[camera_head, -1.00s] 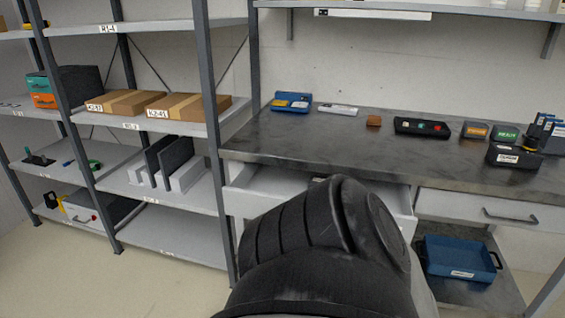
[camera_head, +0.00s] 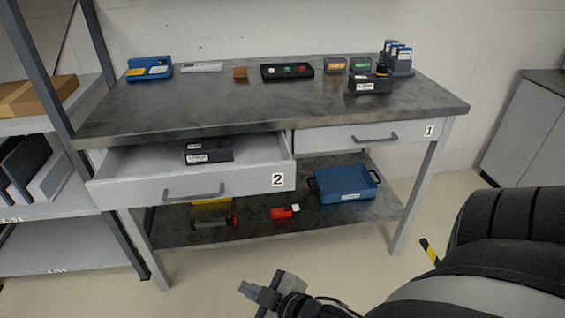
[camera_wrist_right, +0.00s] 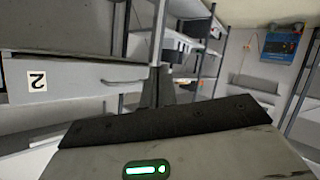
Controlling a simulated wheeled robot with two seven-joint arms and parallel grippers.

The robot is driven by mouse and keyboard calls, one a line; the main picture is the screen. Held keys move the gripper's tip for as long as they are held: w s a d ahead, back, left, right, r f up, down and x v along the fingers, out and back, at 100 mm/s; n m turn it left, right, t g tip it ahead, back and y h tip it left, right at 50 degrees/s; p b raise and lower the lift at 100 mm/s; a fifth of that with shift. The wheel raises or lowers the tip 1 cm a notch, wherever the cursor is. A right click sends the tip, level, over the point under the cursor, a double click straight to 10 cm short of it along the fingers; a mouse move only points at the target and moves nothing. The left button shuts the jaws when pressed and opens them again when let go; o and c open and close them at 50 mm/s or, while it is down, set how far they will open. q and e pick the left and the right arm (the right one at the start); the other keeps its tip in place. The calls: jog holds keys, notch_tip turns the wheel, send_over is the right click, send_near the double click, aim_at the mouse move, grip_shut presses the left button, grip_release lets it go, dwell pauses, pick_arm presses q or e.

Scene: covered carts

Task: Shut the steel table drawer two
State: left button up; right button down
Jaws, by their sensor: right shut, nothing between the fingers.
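Steel table drawer two (camera_head: 145,190) is a light grey drawer at the left of the steel table (camera_head: 220,116), marked with a 2. It stands pulled out, with its inside showing and a grey bar handle on its front. A black labelled box (camera_head: 208,151) sits inside. In the wrist view the drawer front (camera_wrist_right: 75,72) is at the left, beside the fingers. My right gripper (camera_head: 262,292) is shut and empty, in front of and below the drawer, apart from it in the head view. The fingers (camera_wrist_right: 158,88) show in the wrist view. My left gripper is out of view.
Drawer one (camera_head: 350,137) is closed at the right. The lower shelf holds a blue tray (camera_head: 345,196), a red item (camera_head: 284,212) and a flashlight-like item (camera_head: 213,221). A shelving rack (camera_head: 60,120) stands close at the left. The floor in front is clear.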

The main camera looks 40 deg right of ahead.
jog(key=w+d+r+n+t, duration=0.1)
jog(key=w+d+n+t, duration=0.1)
jog(key=w+d+n, duration=0.3)
jog(key=n+t+y, duration=0.1)
jog(key=n+t, duration=0.2)
jog(key=n, duration=0.6)
send_near(234, 183)
jog(key=w+a, duration=0.3)
jog(key=shift+w+d+r, duration=0.25)
jog(key=shift+w+d, duration=0.4)
jog(key=shift+w, duration=0.15)
jog(key=shift+w+d, duration=0.4)
jog(key=shift+w, duration=0.15)
